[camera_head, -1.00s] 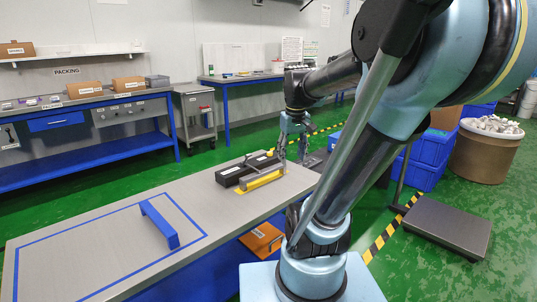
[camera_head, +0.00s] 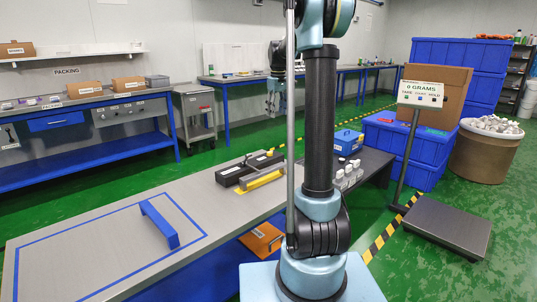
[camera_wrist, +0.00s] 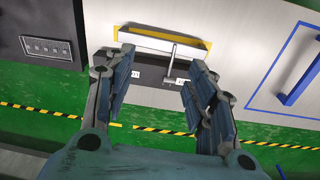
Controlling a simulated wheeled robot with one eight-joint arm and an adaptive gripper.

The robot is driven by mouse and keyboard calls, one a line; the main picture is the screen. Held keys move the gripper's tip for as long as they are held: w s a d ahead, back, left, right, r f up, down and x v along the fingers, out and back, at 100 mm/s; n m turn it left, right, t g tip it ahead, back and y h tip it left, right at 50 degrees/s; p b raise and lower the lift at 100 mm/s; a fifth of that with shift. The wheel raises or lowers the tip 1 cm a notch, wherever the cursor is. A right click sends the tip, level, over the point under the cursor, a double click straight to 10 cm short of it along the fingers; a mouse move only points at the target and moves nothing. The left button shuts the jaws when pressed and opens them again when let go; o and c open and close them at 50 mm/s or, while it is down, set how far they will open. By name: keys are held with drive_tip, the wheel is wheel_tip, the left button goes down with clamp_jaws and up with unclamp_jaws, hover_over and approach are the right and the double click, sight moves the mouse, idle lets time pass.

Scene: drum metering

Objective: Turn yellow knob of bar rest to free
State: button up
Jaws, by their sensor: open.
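The bar rest appears to be the long black unit (camera_head: 236,173) at the far edge of the grey bench, with a thin metal lever on top. A small yellow spot (camera_head: 270,153) at its far end may be the yellow knob; its setting is too small to read. A grey bar with a yellow face (camera_head: 262,180) lies beside the unit. In the wrist view, a pale bar (camera_wrist: 160,40) lies inside a yellow outline, near the upright metal lever (camera_wrist: 170,72). My gripper (camera_head: 275,103) is open and empty, raised above and beyond the unit; its spread fingers also show in the wrist view (camera_wrist: 160,62).
A blue handle (camera_head: 160,225) stands inside a blue taped outline on the bench. White bottles (camera_head: 349,177) and a blue case (camera_head: 347,141) are to the right. A scale (camera_head: 447,225) stands on the floor. The bench between handle and black unit is clear.

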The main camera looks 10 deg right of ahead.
drive_tip(key=w+f+n, duration=0.1)
drive_tip(key=w+f, duration=0.2)
drive_tip(key=w, duration=0.5)
drive_tip(key=w+f+n, duration=0.1)
drive_tip(key=w+f, duration=0.2)
drive_tip(key=w, duration=0.5)
drive_tip(key=n, duration=0.2)
approach(269, 152)
drive_tip(key=shift+g, duration=0.4)
drive_tip(key=f, duration=0.9)
drive_tip(key=shift+w, duration=0.3)
